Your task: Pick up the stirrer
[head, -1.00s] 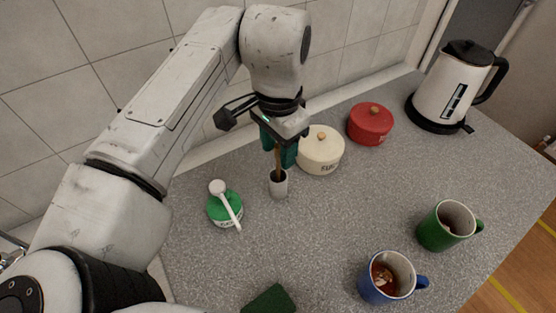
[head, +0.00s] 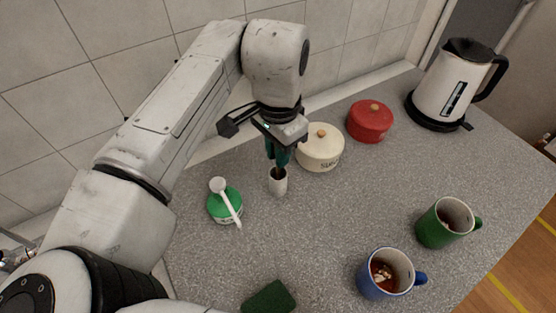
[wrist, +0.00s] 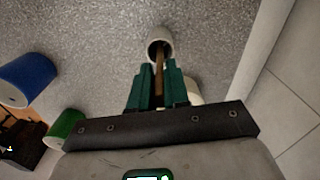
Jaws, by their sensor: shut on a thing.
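The stirrer (wrist: 159,86) is a thin brown stick standing in a small white cup (head: 278,184). In the wrist view the cup (wrist: 160,38) shows just beyond the fingertips, with the stick's lower end inside it. My gripper (head: 279,164) is directly above the cup, its green fingers pointing down. In the wrist view the fingers (wrist: 158,82) are closed around the stick from both sides. Most of the stick is hidden by the fingers in the head view.
A cream canister (head: 321,151) stands close right, then a red canister (head: 370,122) and a kettle (head: 455,85). A blue mug (head: 385,275), green mug (head: 447,223) and green sponge (head: 268,298) are in front.

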